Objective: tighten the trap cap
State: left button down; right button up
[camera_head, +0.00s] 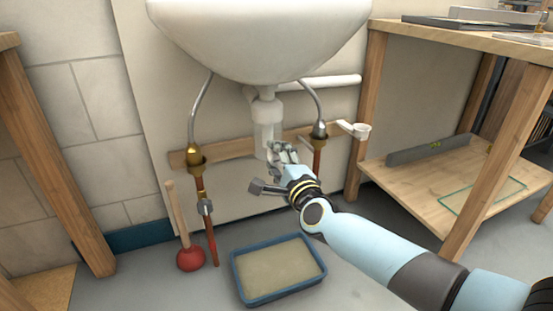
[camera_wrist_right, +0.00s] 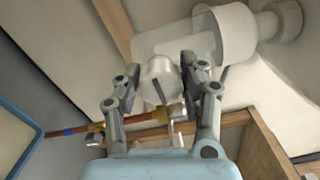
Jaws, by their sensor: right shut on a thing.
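The white trap (camera_head: 267,125) hangs under the white sink (camera_head: 262,35). In the right wrist view the trap body (camera_wrist_right: 222,32) runs across the top, and the pale trap cap (camera_wrist_right: 160,80) at its lower end sits between my fingers. My right gripper (camera_head: 277,152) reaches the trap's lower end from the front right; in the right wrist view my right gripper (camera_wrist_right: 160,85) is shut on the cap. In the head view the fingers mostly hide the cap. My left gripper is not in view.
A blue-rimmed tray (camera_head: 240,281) lies on the floor below. A red plunger (camera_head: 190,259) stands left of it. Supply pipes with brass fittings (camera_head: 195,156) flank the trap. A wooden bench (camera_head: 455,38) stands at the right.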

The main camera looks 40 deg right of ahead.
jog(key=shift+s+f, duration=0.1)
jog(key=o, duration=1.2)
jog(key=v, duration=1.2)
